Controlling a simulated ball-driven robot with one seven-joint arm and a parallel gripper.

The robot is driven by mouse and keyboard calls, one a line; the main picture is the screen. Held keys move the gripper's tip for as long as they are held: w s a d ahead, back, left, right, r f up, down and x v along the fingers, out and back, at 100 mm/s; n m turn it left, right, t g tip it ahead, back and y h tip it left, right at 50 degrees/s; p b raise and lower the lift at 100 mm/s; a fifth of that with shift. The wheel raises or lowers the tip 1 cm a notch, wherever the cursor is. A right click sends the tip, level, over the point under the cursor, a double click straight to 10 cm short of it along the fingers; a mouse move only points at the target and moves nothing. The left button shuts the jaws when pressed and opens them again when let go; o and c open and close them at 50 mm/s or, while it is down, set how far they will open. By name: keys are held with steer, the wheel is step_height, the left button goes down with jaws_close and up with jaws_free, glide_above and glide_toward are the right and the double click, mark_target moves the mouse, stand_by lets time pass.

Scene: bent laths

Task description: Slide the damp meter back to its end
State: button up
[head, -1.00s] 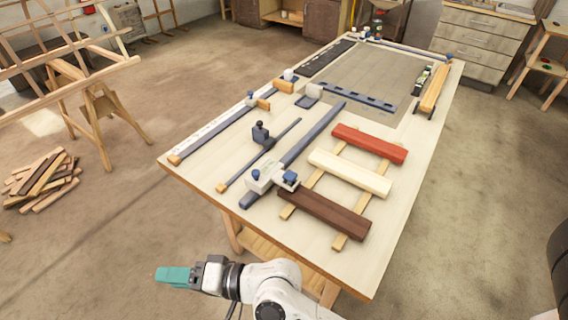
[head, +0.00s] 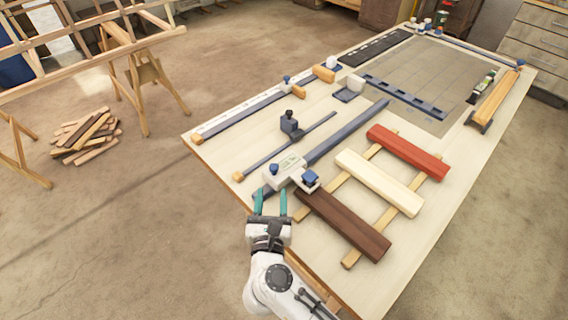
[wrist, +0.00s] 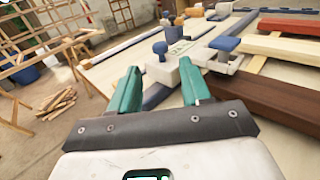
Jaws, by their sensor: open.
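The likely damp meter is a cream-white box (head: 284,171) with a blue knob, on a dark blue rail (head: 345,132) near the rail's front end. A small white block with a blue pad (head: 309,180) sits at its right side. In the wrist view the white box (wrist: 180,62) lies just beyond the fingertips. My gripper (head: 271,193) is open, its two teal fingers pointing at the table's front edge and the meter. In the wrist view my gripper (wrist: 160,72) has nothing between its fingers. I cannot tell if a finger touches the box.
Right of the rail lie a dark brown bar (head: 343,222), a cream bar (head: 378,182) and a red bar (head: 407,152) across two wooden strips. Left are a thinner rail with a black slider (head: 290,125) and a longer rail (head: 245,113). Bare table lies between them.

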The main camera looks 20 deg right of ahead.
mark_target(273, 169)
steer(key=p+x, duration=0.1)
steer(key=x, duration=0.9)
steer(key=shift+r, duration=0.1)
jaws_close()
stand_by(0.3)
